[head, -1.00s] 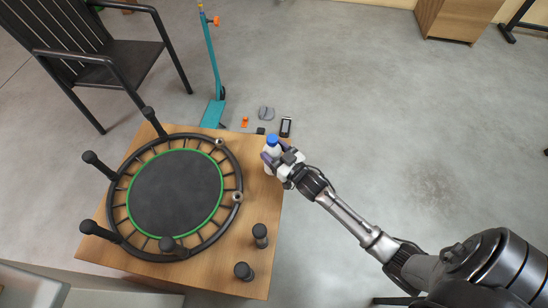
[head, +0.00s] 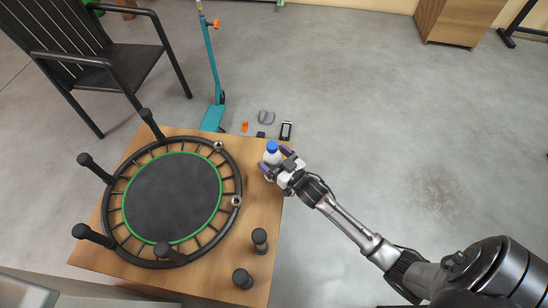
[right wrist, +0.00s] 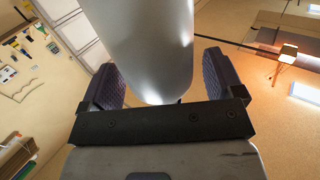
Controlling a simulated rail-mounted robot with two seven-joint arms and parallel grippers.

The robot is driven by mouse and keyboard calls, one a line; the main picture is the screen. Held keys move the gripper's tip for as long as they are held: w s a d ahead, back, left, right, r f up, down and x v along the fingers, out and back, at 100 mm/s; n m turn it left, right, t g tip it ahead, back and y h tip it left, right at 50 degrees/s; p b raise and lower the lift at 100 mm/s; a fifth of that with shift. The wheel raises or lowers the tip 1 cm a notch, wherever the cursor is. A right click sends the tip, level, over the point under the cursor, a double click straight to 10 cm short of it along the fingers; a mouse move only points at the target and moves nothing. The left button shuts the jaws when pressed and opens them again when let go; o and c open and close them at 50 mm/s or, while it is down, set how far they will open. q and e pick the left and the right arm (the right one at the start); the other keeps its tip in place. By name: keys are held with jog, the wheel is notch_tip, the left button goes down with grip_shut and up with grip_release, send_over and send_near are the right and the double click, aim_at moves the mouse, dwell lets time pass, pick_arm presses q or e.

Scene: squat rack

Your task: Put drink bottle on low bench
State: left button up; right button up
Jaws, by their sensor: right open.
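The drink bottle (head: 271,156), white with a blue cap, stands upright at the right edge of the low wooden bench (head: 262,203). My right gripper (head: 277,161) is open, with one finger on each side of the bottle. In the right wrist view, the pale, smooth bottle (right wrist: 150,45) lies between the two dark ridged fingers of the gripper (right wrist: 160,82), with a gap visible on each side. The bottle's base is hidden in the head view. My left gripper is not in view.
A round trampoline (head: 172,197) with a green ring fills much of the bench top. Two dark dumbbells (head: 259,241) stand at its front right. Small items, including a phone-like object (head: 286,130), lie beyond the bench. A chair (head: 105,65) stands at back left. Floor at right is clear.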

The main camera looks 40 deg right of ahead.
jog(key=shift+s+r, duration=0.15)
jog(key=shift+r, duration=0.05)
jog(key=s+p, duration=0.3)
jog(key=s, duration=0.3)
jog(key=shift+d, duration=0.15)
jog(key=shift+s+p, duration=0.3)
jog(key=shift+s, duration=0.3)
